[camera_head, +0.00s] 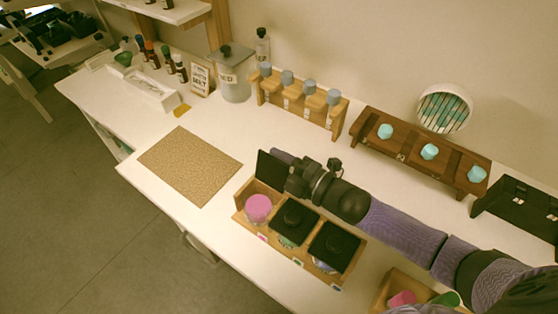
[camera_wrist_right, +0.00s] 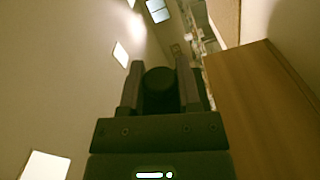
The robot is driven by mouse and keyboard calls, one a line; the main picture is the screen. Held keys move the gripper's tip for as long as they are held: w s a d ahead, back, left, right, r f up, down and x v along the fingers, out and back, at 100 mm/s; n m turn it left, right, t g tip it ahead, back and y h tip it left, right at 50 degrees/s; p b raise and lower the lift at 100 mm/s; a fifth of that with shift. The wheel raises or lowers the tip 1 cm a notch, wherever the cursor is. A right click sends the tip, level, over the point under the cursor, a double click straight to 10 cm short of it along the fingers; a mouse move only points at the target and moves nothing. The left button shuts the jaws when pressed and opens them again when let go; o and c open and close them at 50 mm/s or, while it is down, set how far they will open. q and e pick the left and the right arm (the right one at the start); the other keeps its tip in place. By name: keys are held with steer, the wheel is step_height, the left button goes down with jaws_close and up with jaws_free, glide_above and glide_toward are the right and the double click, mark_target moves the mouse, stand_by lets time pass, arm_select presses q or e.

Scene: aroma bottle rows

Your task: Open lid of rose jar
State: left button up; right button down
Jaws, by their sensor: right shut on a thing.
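The jar with pink contents (camera_head: 258,207) stands open in the left slot of a wooden holder (camera_head: 240,218). Its black square lid (camera_head: 269,171) is off the jar opening and tilted nearly upright behind it. My right gripper (camera_head: 292,178) is beside the lid, on its right. In the right wrist view, the fingers (camera_wrist_right: 160,88) are closed around a dark round knob (camera_wrist_right: 160,76). Two neighbouring jars keep their black square lids on, the middle lid (camera_head: 296,217) and the right lid (camera_head: 336,246). My left gripper is not in view.
My right arm passes over the table behind the lidded jars. A cork mat (camera_head: 190,163) lies to the left. Wooden racks with blue-capped bottles (camera_head: 303,108) and turquoise stoppers (camera_head: 430,152) stand behind. A wooden box (camera_head: 383,293) is at the front right.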

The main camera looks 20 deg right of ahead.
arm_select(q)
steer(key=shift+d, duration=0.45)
